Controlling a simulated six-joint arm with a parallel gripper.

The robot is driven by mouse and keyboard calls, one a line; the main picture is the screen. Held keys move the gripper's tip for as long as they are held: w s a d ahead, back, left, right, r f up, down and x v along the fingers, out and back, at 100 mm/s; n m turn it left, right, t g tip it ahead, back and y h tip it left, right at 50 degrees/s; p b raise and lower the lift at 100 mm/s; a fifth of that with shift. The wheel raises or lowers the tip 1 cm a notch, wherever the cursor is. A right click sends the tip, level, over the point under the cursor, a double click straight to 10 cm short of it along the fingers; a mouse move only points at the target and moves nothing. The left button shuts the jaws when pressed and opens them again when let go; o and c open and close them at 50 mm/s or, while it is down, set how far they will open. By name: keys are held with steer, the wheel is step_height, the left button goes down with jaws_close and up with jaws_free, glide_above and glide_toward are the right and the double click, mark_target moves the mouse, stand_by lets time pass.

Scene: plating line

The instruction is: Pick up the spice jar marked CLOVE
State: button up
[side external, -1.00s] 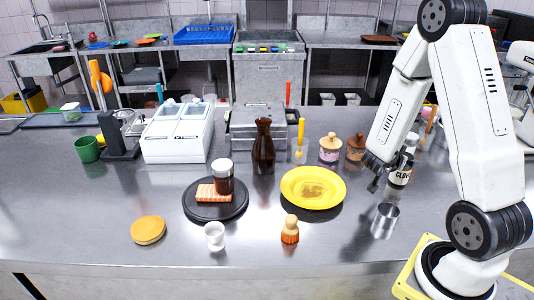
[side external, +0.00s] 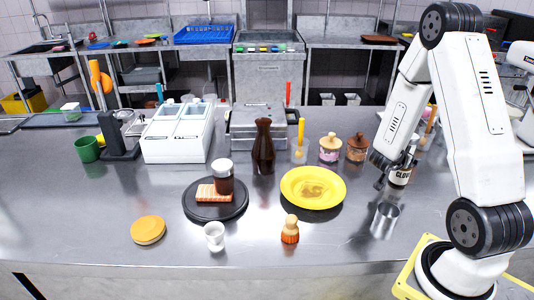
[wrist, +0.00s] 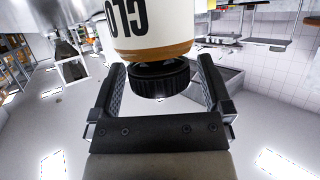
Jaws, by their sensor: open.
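The spice jar marked CLOVE (side external: 399,176) stands on the steel counter at the right in the side view, partly hidden by my gripper (side external: 382,178). It has a white label with black letters. In the wrist view the jar (wrist: 150,28) appears upside down, with the letters CLO showing and its black ribbed lid (wrist: 160,80) towards the gripper's palm. My gripper (wrist: 162,66) is open, one finger on each side of the lid and the jar's near end. Gaps show between the lid and both fingers.
A metal cup (side external: 385,220) stands just in front of the gripper. A pink-labelled jar (side external: 330,150) and a brown jar (side external: 356,148) stand to the left. A yellow plate (side external: 335,200) lies further left. The counter's front right area is mostly clear.

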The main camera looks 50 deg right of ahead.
jaws_close()
steer(key=shift+r, duration=0.25)
steer(key=shift+r, duration=4.8)
